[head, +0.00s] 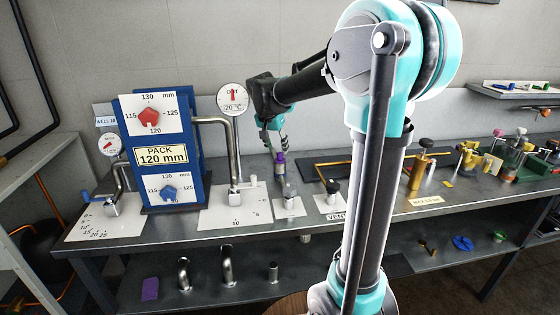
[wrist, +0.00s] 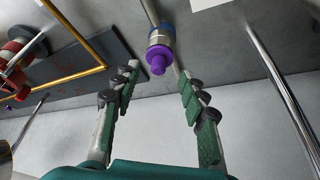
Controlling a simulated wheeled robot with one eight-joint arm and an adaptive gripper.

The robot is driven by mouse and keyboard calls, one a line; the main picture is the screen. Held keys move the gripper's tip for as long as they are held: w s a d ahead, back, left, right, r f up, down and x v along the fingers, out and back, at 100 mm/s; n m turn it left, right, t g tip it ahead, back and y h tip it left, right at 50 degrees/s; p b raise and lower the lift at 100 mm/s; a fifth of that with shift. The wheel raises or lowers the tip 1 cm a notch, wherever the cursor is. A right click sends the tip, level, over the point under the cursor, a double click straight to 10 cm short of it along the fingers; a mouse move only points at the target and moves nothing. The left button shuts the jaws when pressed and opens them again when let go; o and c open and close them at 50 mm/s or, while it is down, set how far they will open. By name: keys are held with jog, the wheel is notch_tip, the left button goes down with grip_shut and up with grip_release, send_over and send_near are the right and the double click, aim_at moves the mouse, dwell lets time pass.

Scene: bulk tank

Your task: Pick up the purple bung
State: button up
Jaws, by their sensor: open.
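The purple bung (wrist: 158,59) sits in the end of a metal fitting with a blue band, seen in the wrist view. It is ahead of and between the fingers of my gripper (wrist: 157,85), a little beyond the fingertips. The fingers are spread apart and nothing is between their pads. In the head view the purple bung (head: 281,157) tops a short upright fitting on the bench, and my gripper (head: 275,143) is just above and beside it. Whether a finger touches the bung cannot be told.
A blue PACK 120 mm stand (head: 160,150) and a bent steel pipe (head: 233,160) stand to the left. Brass and coloured fittings (head: 480,160) crowd the bench's right. A dark plate (wrist: 90,65) and orange pipe lie beside the bung. A lower shelf holds loose parts.

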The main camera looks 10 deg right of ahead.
aim_at(279, 154)
jog(key=shift+x, duration=2.3)
jog(key=shift+w+d+r, duration=0.1)
jog(key=shift+w+d, duration=0.05)
jog(key=shift+d, duration=0.05)
jog(key=c, duration=0.7)
